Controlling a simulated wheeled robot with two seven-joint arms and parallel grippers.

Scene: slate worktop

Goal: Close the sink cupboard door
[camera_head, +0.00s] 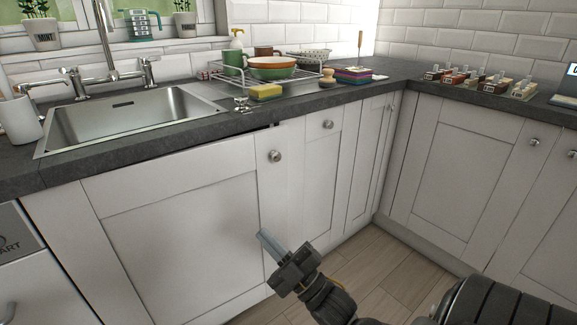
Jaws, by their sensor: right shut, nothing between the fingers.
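The white sink cupboard door (180,235) is below the sink, with a round metal knob (275,156) near its top right corner. It looks nearly flush with the cupboard front. A small dark gap shows under the worktop by its top right corner, so I cannot tell if it is fully shut. My right gripper (264,238) is shut and empty, its fingers pointing up and left at the door's lower right part, below the knob. I cannot tell whether the fingertips touch the door. My left gripper is out of view.
The sink (130,118) is set into the slate worktop (205,130). A dish rack (265,75) and a yellow sponge (266,92) stand right of it. Neighbouring cupboards (455,180) turn the corner at right. The wooden floor (385,270) between them is clear.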

